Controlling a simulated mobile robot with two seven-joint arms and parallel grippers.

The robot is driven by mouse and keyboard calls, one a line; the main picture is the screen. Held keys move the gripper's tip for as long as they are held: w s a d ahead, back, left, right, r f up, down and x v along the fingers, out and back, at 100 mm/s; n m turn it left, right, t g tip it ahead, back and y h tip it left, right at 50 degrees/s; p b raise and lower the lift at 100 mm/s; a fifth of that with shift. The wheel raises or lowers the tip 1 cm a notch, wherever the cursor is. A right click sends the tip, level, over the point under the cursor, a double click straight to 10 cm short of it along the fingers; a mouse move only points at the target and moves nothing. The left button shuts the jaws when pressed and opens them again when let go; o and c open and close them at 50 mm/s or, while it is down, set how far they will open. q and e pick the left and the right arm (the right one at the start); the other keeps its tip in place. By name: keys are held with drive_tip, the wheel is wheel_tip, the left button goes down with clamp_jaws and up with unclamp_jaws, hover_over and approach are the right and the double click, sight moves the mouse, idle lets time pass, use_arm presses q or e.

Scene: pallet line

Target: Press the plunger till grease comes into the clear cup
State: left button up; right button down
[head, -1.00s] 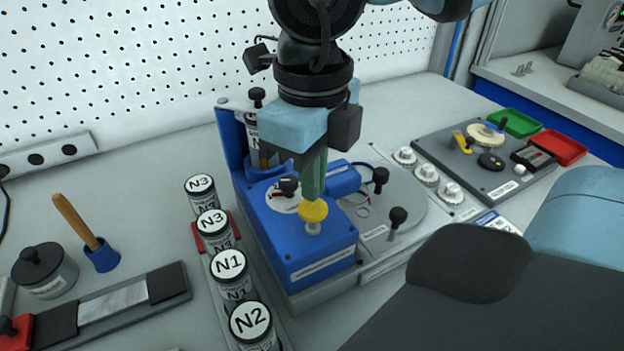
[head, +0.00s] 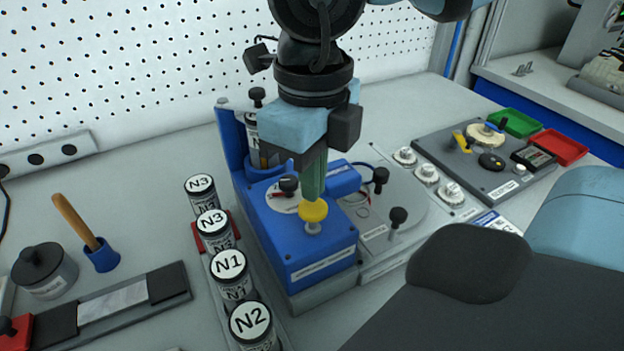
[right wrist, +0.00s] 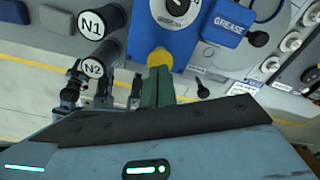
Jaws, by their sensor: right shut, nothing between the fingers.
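The plunger is a yellow round knob (head: 313,211) on a short pale stem, on the front top of the blue grease unit (head: 318,262). My right gripper (head: 313,190) is shut and empty, pointing down with its green fingertips at the top of the yellow knob. In the right wrist view the fingertips (right wrist: 158,72) also meet the yellow knob (right wrist: 159,57). I cannot tell how firmly they touch. A clear cup with red marks (head: 362,211) seems to sit on the grey round plate right of the unit, partly hidden; I see no grease in it. My left gripper is not in view.
Several labelled canisters (head: 229,265) stand in a row left of the unit. Black knobs (head: 398,215) rise from the grey plate. A dark tool board (head: 485,165) lies at the right, with green (head: 515,123) and red trays (head: 558,147) behind it. A wooden-handled brush (head: 78,222) stands at the left.

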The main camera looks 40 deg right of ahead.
sight(313, 205)
use_arm(q)
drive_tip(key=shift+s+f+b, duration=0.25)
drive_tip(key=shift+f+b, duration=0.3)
drive_tip(key=shift+b, duration=0.05)
use_arm(e)
drive_tip(key=shift+f, duration=0.75)
drive_tip(key=shift+f+b, duration=0.7)
drive_tip(key=shift+f, duration=0.05)
drive_tip(key=shift+f+b, duration=0.55)
drive_tip(key=shift+b, duration=0.05)
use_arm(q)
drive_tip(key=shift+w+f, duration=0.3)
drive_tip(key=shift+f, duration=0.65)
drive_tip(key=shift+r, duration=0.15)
use_arm(e)
drive_tip(key=shift+r, duration=0.2)
drive_tip(key=shift+r+p, duration=1.15)
drive_tip(key=shift+r, duration=0.85)
drive_tip(key=shift+r+p, duration=0.7)
drive_tip(key=shift+r, duration=0.7)
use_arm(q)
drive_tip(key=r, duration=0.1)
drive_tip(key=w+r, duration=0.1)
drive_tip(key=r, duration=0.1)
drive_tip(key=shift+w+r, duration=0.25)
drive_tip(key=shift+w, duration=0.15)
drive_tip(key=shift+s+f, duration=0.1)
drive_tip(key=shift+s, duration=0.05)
